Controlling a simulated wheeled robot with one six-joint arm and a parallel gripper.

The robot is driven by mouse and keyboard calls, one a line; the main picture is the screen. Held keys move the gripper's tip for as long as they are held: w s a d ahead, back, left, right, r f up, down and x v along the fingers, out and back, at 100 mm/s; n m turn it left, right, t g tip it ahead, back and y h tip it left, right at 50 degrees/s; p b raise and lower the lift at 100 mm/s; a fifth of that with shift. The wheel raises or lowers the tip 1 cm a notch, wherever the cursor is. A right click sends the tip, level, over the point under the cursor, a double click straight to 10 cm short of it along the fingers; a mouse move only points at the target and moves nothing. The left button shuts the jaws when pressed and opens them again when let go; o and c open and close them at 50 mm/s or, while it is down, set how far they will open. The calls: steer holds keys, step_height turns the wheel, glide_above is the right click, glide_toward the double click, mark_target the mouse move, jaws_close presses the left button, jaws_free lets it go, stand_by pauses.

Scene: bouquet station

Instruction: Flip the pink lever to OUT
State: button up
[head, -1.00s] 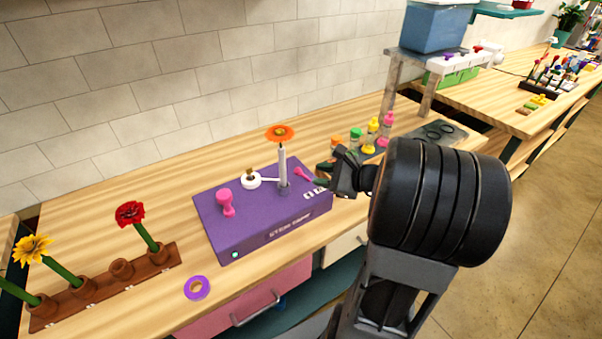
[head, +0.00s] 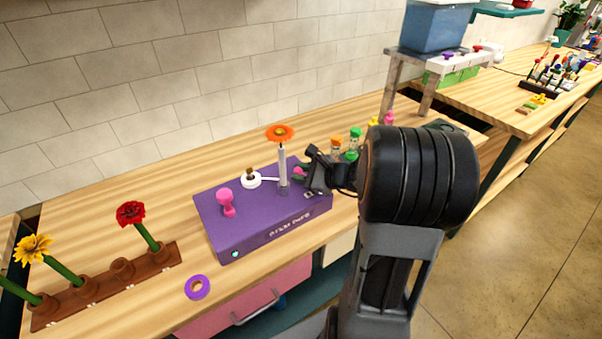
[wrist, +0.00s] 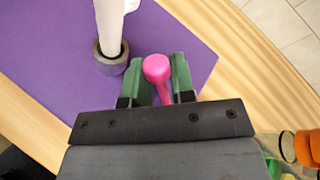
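The pink lever (wrist: 157,70) has a round knob on a thinner stem and sits at the right end of the purple box (head: 230,235). In the head view only a bit of its pink knob (head: 299,172) shows beside my gripper (head: 304,168). In the wrist view the lever stands between the two green fingertips of my gripper (wrist: 161,76). The fingers are apart, one on each side of it; I cannot tell whether either touches it. The IN and OUT marks near the lever are mostly hidden by my gripper.
A grey post (head: 282,170) with an orange flower (head: 279,132) stands just left of the lever. A pink knob (head: 227,203) and a white round part (head: 250,180) are on the box. Small bottles (head: 354,140) stand behind my arm. A flower rack (head: 105,283) and purple ring (head: 197,287) lie left.

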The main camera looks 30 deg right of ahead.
jaws_close()
steer(key=shift+w+d+r+m+t+y, duration=0.1)
steer(key=shift+d+r+m+t+y, duration=0.1)
steer(key=shift+d+m+y, duration=0.3)
steer(key=shift+d+r+m+t+y, duration=0.15)
steer(key=shift+d+m+t+y, duration=0.1)
steer(key=shift+m+y, duration=0.35)
steer(key=shift+w+d+r+m+t+y+p, duration=0.1)
steer(key=shift+d+m+t+y+p, duration=0.55)
steer(key=shift+m, duration=0.65)
steer(key=shift+d, duration=0.1)
steer(key=shift+o, duration=1)
jaws_free()
steer(key=shift+d, duration=0.1)
